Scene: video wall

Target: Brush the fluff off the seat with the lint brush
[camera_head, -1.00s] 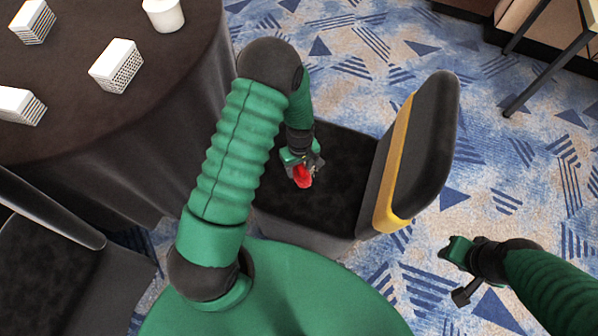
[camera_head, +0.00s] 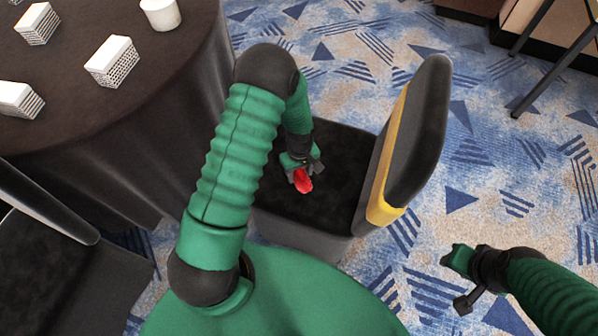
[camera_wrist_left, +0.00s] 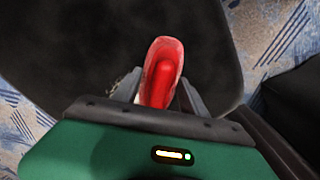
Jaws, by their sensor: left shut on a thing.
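The lint brush (camera_head: 303,181) is red and sits in the jaws of my left gripper (camera_head: 298,170), which is shut on it. The brush also shows in the left wrist view (camera_wrist_left: 162,75), pointing away between the fingers, over the dark seat. The black seat (camera_head: 325,195) belongs to a chair with a black and yellow backrest (camera_head: 415,140). I cannot tell whether the brush touches the seat. A small pale patch of what may be fluff (camera_wrist_left: 122,85) shows beside the left finger in the wrist view. My right gripper (camera_head: 452,260) is empty over the carpet at the right, its fingers apart.
A round table with a dark cloth (camera_head: 140,100) stands at the left, bearing several white boxes and a white cup (camera_head: 161,14). Another black chair (camera_head: 70,280) is at the lower left. Furniture legs stand at the upper right. Patterned carpet is open on the right.

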